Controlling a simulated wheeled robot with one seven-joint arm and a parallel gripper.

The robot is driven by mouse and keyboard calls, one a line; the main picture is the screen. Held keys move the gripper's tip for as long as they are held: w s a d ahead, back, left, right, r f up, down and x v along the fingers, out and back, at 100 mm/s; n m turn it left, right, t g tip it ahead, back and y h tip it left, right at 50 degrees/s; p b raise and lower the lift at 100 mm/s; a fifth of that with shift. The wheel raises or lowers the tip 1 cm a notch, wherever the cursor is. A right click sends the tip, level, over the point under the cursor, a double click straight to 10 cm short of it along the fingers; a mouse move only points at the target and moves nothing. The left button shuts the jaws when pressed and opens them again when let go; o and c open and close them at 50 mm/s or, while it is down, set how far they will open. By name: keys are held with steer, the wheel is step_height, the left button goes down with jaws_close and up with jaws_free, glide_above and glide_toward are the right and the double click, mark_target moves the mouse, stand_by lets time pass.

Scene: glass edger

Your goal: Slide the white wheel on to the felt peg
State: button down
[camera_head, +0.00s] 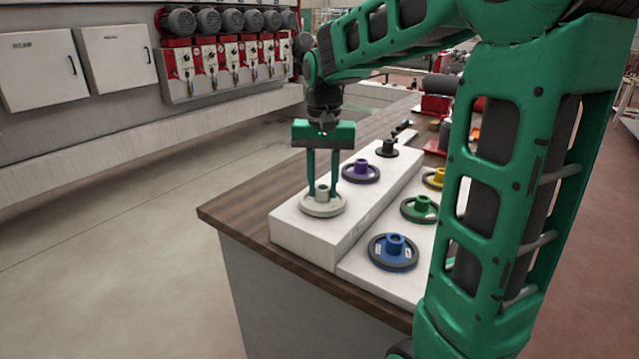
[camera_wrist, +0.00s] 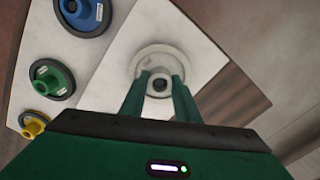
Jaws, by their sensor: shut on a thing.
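The white wheel (camera_head: 323,207) is a pale disc with a raised hub, lying flat at the near end of the raised white block (camera_head: 300,238). It also shows in the wrist view (camera_wrist: 148,58), top centre. My gripper (camera_head: 323,192) points straight down and is shut on the wheel's hub, one finger on each side; the fingers show in the wrist view (camera_wrist: 160,88). The wheel looks to be on or very close to the block; I cannot tell whether it touches. The felt peg cannot be made out; no label is readable.
A purple wheel (camera_head: 361,172) and a dark wheel (camera_head: 387,148) sit further back on the raised block. Blue (camera_head: 393,251), green (camera_head: 419,208) and yellow (camera_head: 434,178) wheels stand on the lower white board to the right. The wooden bench top (camera_head: 250,205) is bare at left.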

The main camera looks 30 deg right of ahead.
steer(key=shift+f, duration=0.2)
steer(key=c, duration=1.3)
jaws_free()
step_height(320, 180, up, 11)
steer(key=shift+f, duration=0.2)
